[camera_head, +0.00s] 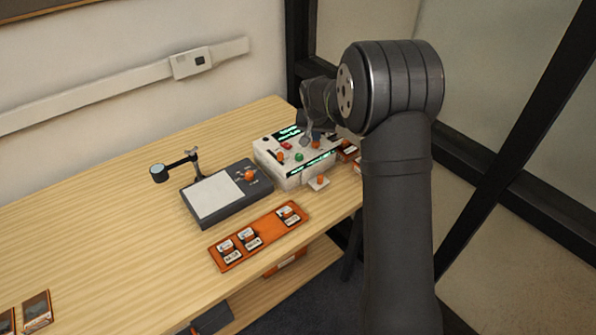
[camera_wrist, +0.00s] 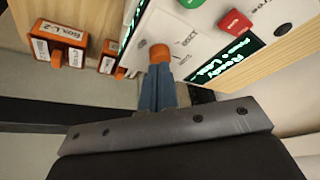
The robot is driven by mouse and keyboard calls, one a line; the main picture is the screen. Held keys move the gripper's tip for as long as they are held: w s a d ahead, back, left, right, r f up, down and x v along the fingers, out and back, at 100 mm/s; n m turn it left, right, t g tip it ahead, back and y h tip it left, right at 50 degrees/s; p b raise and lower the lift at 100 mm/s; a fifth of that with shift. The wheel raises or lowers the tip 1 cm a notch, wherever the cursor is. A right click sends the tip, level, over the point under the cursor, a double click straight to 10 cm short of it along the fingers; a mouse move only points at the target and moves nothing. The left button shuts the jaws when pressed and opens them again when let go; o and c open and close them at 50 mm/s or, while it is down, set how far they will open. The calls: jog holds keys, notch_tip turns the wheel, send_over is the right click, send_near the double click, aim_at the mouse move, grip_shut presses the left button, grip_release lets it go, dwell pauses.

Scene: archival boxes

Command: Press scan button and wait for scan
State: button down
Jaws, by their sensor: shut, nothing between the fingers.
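A white control box (camera_head: 277,166) stands at the far right of the table. On it are a green button (camera_head: 299,157), a red button (camera_head: 287,145) and orange knobs. The wrist view shows the green button (camera_wrist: 192,3) and red button (camera_wrist: 235,22) close up, beside a lit display (camera_wrist: 235,65) whose text seems to begin "Ready". My gripper (camera_wrist: 159,70) is shut and empty. Its fingertips are at an orange knob (camera_wrist: 160,53) on the box; I cannot tell if they touch. In the head view my gripper (camera_head: 315,138) is over the box's right part, partly hidden by my arm.
A dark scanner-like unit (camera_head: 232,207) with a pale plate, an orange knob (camera_head: 250,175) and a jointed arm stands left of the box. An orange tray (camera_head: 268,241) with several small boxes lies in front. Labelled orange-and-white boxes (camera_wrist: 58,45) sit beside the control box. The table's left middle is clear.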

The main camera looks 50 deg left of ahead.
aim_at(297, 158)
jog(key=shift+s+r, duration=0.25)
jog(key=shift+s, duration=0.25)
jog(key=s+r+n+t+h, duration=0.1)
jog(key=s+r+n+t, duration=0.1)
jog(key=s+r+t, duration=0.3)
notch_tip(297, 158, up, 3)
jog(key=shift+s+d+f+t, duration=0.1)
jog(key=shift+s+d+t, duration=0.25)
jog(key=shift+s, duration=0.6)
jog(key=shift+a, duration=0.1)
jog(key=shift+f, duration=4.4)
jog(key=shift+f, duration=0.1)
jog(key=shift+f, duration=0.3)
